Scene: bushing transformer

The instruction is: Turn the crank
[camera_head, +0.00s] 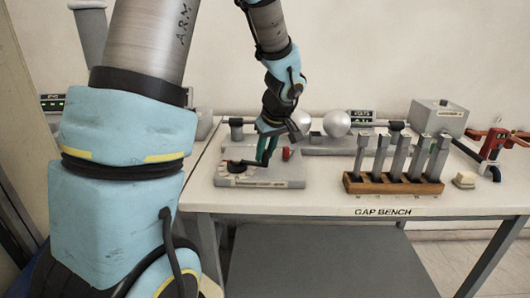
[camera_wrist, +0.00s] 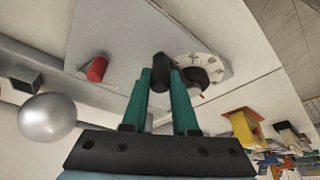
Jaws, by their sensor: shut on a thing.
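The crank is a dark arm on a hub (camera_wrist: 196,78) with an upright dark handle knob (camera_wrist: 160,68); it sits by a pale dial plate (camera_wrist: 205,48) with marks around its rim. In the head view the dark crank (camera_head: 238,165) lies on a light grey box (camera_head: 225,181) at the left of the bench. My gripper (camera_head: 264,162) reaches down to it from above. In the wrist view its green fingers (camera_wrist: 161,82) are shut on the handle, with a fingertip on each side. The fingers partly hide the crank in the head view.
A red knob (camera_head: 286,154) stands on the same box, right of my fingers. Behind are silver spheres (camera_head: 337,123). A wooden rack (camera_head: 390,184) with several grey blocks stands to the right on the white bench (camera_head: 320,199). A red device (camera_head: 493,144) is at far right.

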